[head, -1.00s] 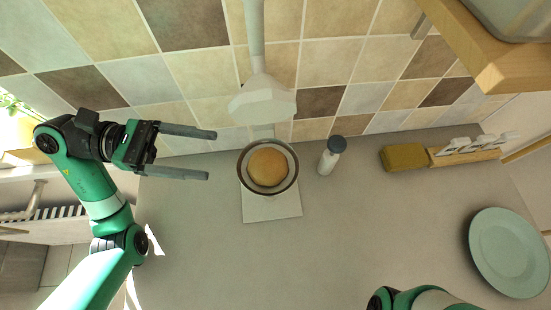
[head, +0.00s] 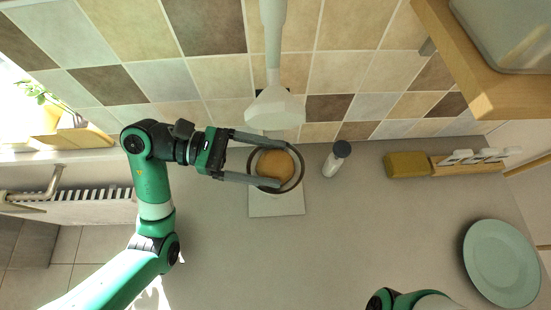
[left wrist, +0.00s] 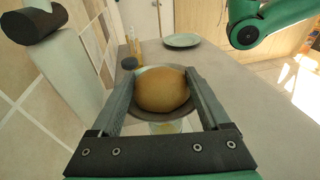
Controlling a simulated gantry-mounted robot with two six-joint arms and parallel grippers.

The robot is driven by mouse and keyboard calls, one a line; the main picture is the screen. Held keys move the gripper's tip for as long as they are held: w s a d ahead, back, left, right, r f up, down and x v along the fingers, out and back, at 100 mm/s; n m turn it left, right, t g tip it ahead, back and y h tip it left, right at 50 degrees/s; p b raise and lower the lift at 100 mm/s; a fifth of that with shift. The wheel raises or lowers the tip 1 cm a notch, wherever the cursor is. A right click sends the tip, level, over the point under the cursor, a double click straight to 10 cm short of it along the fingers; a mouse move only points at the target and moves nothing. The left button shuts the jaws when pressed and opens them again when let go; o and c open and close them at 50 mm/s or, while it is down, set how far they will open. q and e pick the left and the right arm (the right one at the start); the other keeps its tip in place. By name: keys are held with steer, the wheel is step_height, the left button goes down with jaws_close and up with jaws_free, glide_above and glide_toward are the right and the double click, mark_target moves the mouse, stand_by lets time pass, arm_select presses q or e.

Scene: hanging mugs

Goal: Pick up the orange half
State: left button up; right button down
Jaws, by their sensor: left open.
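The orange half (head: 275,165) is a rounded orange-tan dome inside a dark-rimmed round bowl (head: 299,177) on a pale square base (head: 277,206). My left gripper (head: 280,163) is open, with one finger along each side of the orange half, over the bowl. In the left wrist view the orange half (left wrist: 162,90) sits between the two fingers. Whether the fingers touch it I cannot tell. My right arm (head: 410,300) shows only in part at the bottom edge, and its gripper is out of view.
The front counter is clear.

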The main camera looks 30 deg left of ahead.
arm_select(q)
steer(key=c, duration=1.2)
steer(key=shift+r, duration=0.1)
